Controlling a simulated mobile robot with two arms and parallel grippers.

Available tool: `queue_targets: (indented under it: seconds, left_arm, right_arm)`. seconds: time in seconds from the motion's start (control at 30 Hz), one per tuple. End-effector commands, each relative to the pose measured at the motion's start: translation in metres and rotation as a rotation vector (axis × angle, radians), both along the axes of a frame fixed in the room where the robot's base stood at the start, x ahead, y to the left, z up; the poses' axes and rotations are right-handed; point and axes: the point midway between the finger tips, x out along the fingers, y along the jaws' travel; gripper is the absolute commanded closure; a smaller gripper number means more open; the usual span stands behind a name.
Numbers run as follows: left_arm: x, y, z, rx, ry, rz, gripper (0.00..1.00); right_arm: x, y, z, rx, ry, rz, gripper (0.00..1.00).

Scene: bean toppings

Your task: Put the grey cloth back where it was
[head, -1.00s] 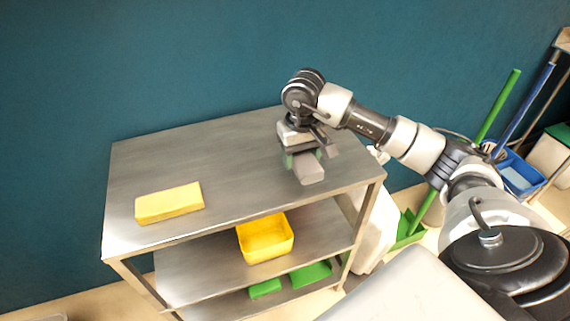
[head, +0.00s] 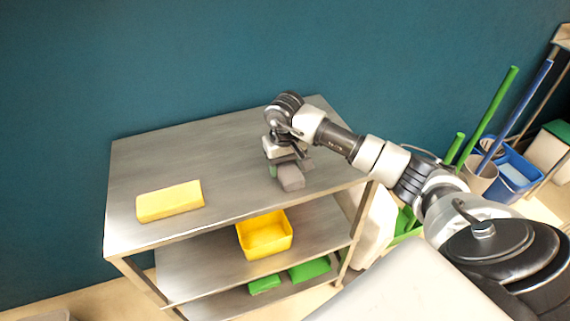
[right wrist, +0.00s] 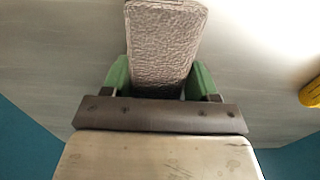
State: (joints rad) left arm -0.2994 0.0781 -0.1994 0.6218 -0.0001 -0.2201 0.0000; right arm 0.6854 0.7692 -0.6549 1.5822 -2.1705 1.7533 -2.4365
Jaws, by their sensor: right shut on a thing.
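The grey cloth (head: 291,178) is a folded block at the right part of the steel shelf unit's top (head: 232,150). My right gripper (head: 286,170) is shut on it. In the right wrist view the textured grey cloth (right wrist: 166,45) sits between the green fingers of the right gripper (right wrist: 160,76). The cloth is at or just above the steel top; I cannot tell if it touches. My left gripper is not in view.
A yellow folded cloth (head: 170,201) lies at the left of the top. A yellow bin (head: 264,236) stands on the middle shelf, with green items (head: 309,269) on the shelf below. Blue buckets (head: 513,172) and poles stand at the right. The top between the cloths is clear.

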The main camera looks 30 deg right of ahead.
Motion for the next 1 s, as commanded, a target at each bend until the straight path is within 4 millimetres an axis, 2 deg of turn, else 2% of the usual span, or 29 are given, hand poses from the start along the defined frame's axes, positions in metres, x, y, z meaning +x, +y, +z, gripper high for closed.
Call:
queue_targets:
  seconds: [0.03,0.07,0.2,0.23,0.47,0.63,0.77,1.0]
  left_arm:
    - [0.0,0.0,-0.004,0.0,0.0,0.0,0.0]
    - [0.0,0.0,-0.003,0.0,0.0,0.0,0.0]
    - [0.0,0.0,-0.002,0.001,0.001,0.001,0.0]
    - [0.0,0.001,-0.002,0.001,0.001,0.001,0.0]
    - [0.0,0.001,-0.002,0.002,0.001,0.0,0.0]
    - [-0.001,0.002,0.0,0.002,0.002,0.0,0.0]
    - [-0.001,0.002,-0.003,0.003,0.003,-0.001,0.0]
    - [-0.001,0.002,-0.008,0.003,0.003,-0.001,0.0]
  right_arm:
    - [0.0,0.0,-0.003,0.0,-0.001,0.0,0.63]
    - [0.0,0.0,-0.003,0.0,-0.001,0.0,0.4]
    - [0.0,0.0,-0.002,0.0,0.0,0.0,0.18]
    - [0.0,0.0,-0.002,0.0,0.0,0.0,0.16]
    - [0.0,0.0,-0.001,0.0,0.0,0.0,0.16]
    - [0.001,0.0,0.008,-0.001,-0.003,0.0,0.16]
    - [0.001,-0.001,0.032,-0.001,-0.005,0.0,0.16]
    - [0.001,0.0,0.084,-0.001,-0.005,0.0,0.16]
